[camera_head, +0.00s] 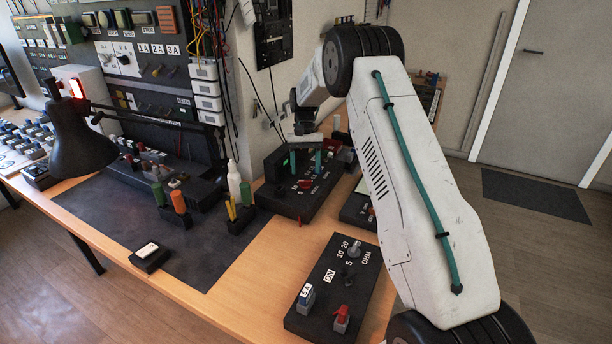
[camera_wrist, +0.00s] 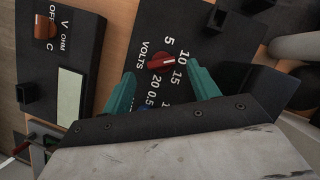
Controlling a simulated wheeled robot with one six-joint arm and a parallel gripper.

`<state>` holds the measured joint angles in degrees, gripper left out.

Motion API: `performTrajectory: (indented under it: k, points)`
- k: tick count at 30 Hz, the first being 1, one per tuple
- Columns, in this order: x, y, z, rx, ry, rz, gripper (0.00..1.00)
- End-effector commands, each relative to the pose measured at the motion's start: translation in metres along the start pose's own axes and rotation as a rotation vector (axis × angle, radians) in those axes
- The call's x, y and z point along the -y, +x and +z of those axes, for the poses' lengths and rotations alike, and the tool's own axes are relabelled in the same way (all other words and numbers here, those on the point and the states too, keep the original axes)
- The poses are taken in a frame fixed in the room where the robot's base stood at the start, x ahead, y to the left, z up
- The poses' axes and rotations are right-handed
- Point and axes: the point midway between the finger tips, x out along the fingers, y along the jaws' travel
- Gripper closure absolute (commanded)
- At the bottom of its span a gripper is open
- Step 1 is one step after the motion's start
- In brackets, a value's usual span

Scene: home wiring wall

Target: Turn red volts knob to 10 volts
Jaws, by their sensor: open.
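The red volts knob (camera_wrist: 160,62) sits on a black panel (camera_wrist: 215,35) marked VOLTS, with the numbers 5, 10, 15, 20 and 0.5 around it. The white mark at the knob's right end points toward the 10, which is just right of it. In the head view the red knob (camera_head: 305,184) shows below my gripper (camera_head: 305,162). In the wrist view my gripper (camera_wrist: 163,84) is open, its teal fingers on either side of the knob with gaps. I cannot tell how far above the panel the fingertips are.
A meter panel (camera_wrist: 60,45) with an orange knob (camera_wrist: 45,27) stands left in the wrist view. An ohm box (camera_head: 330,292) with a red switch is at the table's front. Screwdriver holders (camera_head: 238,217) and a white bottle (camera_head: 234,180) stand left of the volts panel.

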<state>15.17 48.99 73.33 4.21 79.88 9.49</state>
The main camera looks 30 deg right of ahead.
Motion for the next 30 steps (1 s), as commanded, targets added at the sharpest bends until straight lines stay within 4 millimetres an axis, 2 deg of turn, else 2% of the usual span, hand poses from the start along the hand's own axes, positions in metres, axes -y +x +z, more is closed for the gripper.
performTrajectory:
  k: [1,6,11,26,30]
  points:
    - [0.000,-0.010,-0.001,-0.003,0.000,0.000,0.40]
    - [-0.002,-0.032,0.000,0.000,0.001,0.000,0.40]
    - [-0.003,-0.040,0.000,0.001,0.003,0.000,0.40]
    - [-0.003,-0.040,0.000,-0.002,-0.004,-0.001,0.40]
    - [-0.006,-0.018,0.005,0.022,-0.023,0.009,0.40]
